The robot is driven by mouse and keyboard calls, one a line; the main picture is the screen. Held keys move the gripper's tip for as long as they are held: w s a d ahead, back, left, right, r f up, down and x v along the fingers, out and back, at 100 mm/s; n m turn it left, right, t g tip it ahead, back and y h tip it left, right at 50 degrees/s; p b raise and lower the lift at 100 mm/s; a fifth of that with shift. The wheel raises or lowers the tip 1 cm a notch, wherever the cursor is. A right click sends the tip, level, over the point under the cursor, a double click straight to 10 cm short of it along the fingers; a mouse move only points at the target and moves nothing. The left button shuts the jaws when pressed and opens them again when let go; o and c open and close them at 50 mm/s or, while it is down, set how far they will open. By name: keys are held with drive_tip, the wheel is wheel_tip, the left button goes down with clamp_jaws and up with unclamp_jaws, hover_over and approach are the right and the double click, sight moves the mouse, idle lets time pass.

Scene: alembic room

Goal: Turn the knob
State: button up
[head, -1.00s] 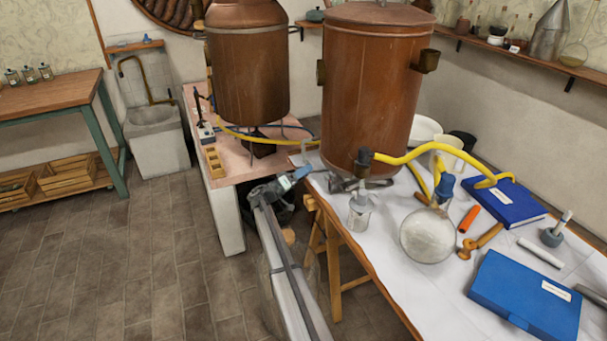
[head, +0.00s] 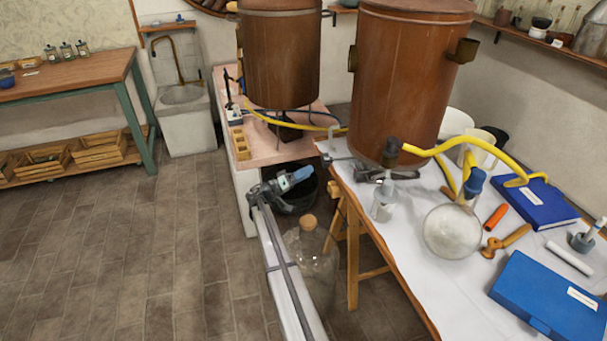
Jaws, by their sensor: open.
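My gripper (head: 290,180) is at the end of my pale arm, left of the white-covered table and in front of the pink bench. It is small here, with a grey-blue tip pointing up and right, and nothing shows in it. No knob is plain to see. A dark fitting with metal handles (head: 384,172) sits at the foot of the large copper vessel (head: 405,85), to the right of my gripper and apart from it. I cannot tell whether this fitting bears the knob.
The white-covered table (head: 425,270) holds a round flask (head: 452,232), a yellow hose (head: 470,143), a blue book (head: 535,203) and a blue case (head: 548,296). A corked glass bottle (head: 318,255) stands beside my arm. A black bucket (head: 297,200) is behind my gripper. Floor at left is clear.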

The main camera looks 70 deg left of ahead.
sight(331, 159)
drive_tip(key=shift+m, duration=0.6)
drive_tip(key=x, duration=1.1)
drive_tip(key=shift+w+a+r, duration=0.2)
drive_tip(key=shift+w+a, duration=0.05)
drive_tip(key=shift+w, duration=0.1)
drive_tip(key=shift+w+m+t+h, duration=0.1)
drive_tip(key=shift+m+t+h, duration=0.3)
drive_tip(key=shift+m, duration=0.1)
drive_tip(key=v, duration=1.4)
drive_tip(key=d+f+n+g, duration=0.1)
drive_tip(key=d, duration=0.2)
drive_tip(key=w+d+f+n+h, duration=0.1)
drive_tip(key=d+f, duration=0.1)
drive_tip(key=d, duration=0.2)
drive_tip(key=d+f+n+g+h, duration=0.1)
drive_tip(key=d, duration=0.2)
drive_tip(key=shift+w+d+f+g, duration=0.25)
drive_tip(key=shift+d+g, duration=0.05)
drive_tip(key=w+d+f+h, duration=0.1)
drive_tip(key=w+d+f, duration=0.1)
drive_tip(key=d+f, duration=0.2)
drive_tip(key=w+d+f+g+h, duration=0.1)
drive_tip(key=w+d+f, duration=0.2)
drive_tip(key=d, duration=0.6)
drive_tip(key=shift+w+d+f+g+h, duration=0.2)
drive_tip(key=shift+d+f+g+h, duration=0.1)
drive_tip(key=shift+d+f, duration=0.15)
drive_tip(key=shift+a+f+n, duration=0.1)
drive_tip(key=shift+f+n, duration=0.05)
drive_tip(key=shift+n, duration=0.15)
